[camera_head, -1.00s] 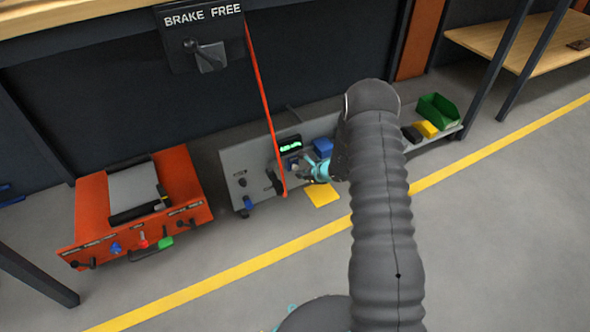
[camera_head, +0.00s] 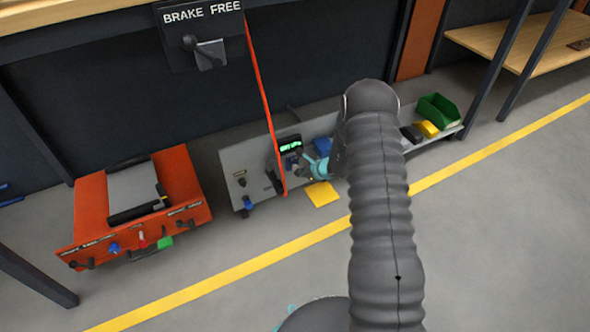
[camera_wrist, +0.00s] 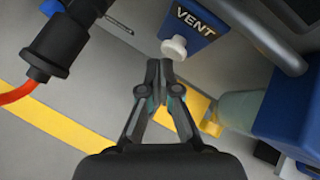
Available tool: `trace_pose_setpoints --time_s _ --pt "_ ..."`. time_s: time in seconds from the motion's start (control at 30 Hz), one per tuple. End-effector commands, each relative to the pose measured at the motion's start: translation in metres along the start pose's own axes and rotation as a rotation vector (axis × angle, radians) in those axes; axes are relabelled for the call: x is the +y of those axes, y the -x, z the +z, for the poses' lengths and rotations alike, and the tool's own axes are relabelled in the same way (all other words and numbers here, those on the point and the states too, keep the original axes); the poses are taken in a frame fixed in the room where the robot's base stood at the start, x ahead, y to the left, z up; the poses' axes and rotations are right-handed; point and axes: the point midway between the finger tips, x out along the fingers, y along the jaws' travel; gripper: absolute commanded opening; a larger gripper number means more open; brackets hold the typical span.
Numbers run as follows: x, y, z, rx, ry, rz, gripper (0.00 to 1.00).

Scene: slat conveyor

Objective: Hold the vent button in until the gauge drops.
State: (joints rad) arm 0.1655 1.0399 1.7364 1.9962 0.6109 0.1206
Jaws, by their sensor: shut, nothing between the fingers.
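The vent button (camera_wrist: 174,47) is a white round knob on the underside of a blue box (camera_wrist: 193,20) marked VENT, at the top centre of the wrist view. My gripper (camera_wrist: 160,64) is shut and empty, its fingertips just below the button and slightly left. I cannot tell whether they touch it. In the head view my gripper (camera_head: 303,172) is small and partly hidden by my arm, close to the grey panel. A dark display with green marks (camera_head: 290,145), perhaps the gauge, sits on that panel; its reading is too small to make out.
A red strap (camera_head: 265,100) hangs down in front of the grey panel (camera_head: 236,160). In the wrist view, a black fitting with a red hose (camera_wrist: 50,45) is at left and a blue block (camera_wrist: 285,115) at right. An orange cart (camera_head: 182,175) stands left.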

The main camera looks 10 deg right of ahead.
Motion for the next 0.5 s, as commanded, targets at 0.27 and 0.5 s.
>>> trace_pose_setpoints --time_s 0.27,0.5 --pt "-0.0012 -0.0021 0.0012 0.000 0.000 0.000 0.00" --pt "-0.0022 -0.0039 0.0024 0.000 0.001 0.001 0.00"
